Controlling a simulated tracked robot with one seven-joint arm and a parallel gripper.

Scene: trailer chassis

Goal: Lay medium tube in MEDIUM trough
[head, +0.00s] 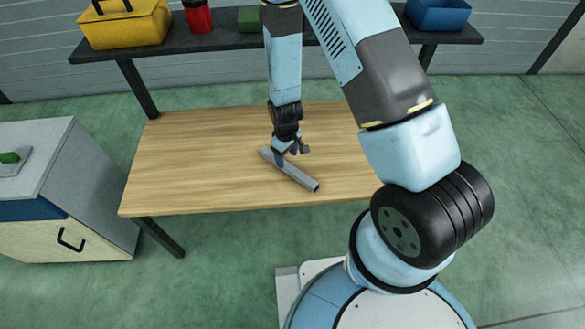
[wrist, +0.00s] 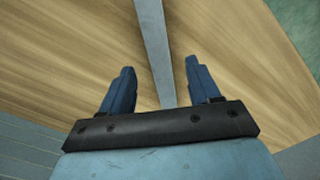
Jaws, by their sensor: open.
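A grey square tube (head: 300,178) lies at a slant on the wooden table (head: 190,165); I cannot tell its size class from a label. My gripper (head: 288,152) is over the tube's far-left half, pointing down, close to it. In the wrist view my gripper (wrist: 159,66) is open, with its two blue fingers on either side of the tube (wrist: 154,45). The tube runs between them, with gaps on both sides and no visible contact. My gripper hides part of the tube in the head view. No trough can be made out in either view.
A grey cabinet (head: 85,165) with a green block (head: 10,157) on top stands left of the table. A dark shelf (head: 180,45) behind holds a yellow bag (head: 125,25), a red canister (head: 198,17) and a blue bin (head: 438,14). The table's left part is clear.

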